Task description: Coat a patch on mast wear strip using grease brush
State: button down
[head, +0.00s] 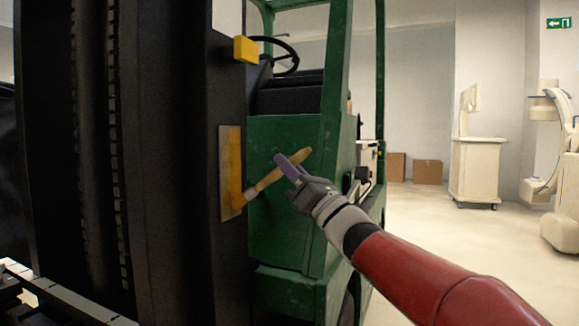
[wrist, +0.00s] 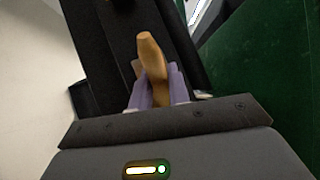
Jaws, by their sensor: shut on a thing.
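The mast wear strip (head: 225,150) is a flat upright plate on the dark mast (head: 170,200) of a green forklift, left of centre in the head view. An amber, grease-like layer (head: 235,165) covers much of its right part. My gripper (head: 290,168) is shut on the wooden handle of the grease brush (head: 266,181). The brush slants down to the left, and its head is at the strip's lower right edge; I cannot tell for sure whether it touches. In the wrist view the handle (wrist: 150,50) stands between the purple fingers, and the bristles are hidden.
The green forklift body (head: 285,220) stands right behind the strip, with a steering wheel (head: 285,55) and a yellow box (head: 245,49) above. Carton boxes (head: 427,171) and a pale cart (head: 478,170) stand far right. The floor (head: 425,225) between is clear.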

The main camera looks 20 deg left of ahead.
aim_at(280, 176)
notch_tip(280, 176, down, 3)
jog(key=shift+f, duration=0.1)
dwell(0.6)
jog(key=shift+s, duration=0.5)
jog(key=shift+r, duration=0.2)
dwell(0.3)
jog(key=shift+r, duration=1.55)
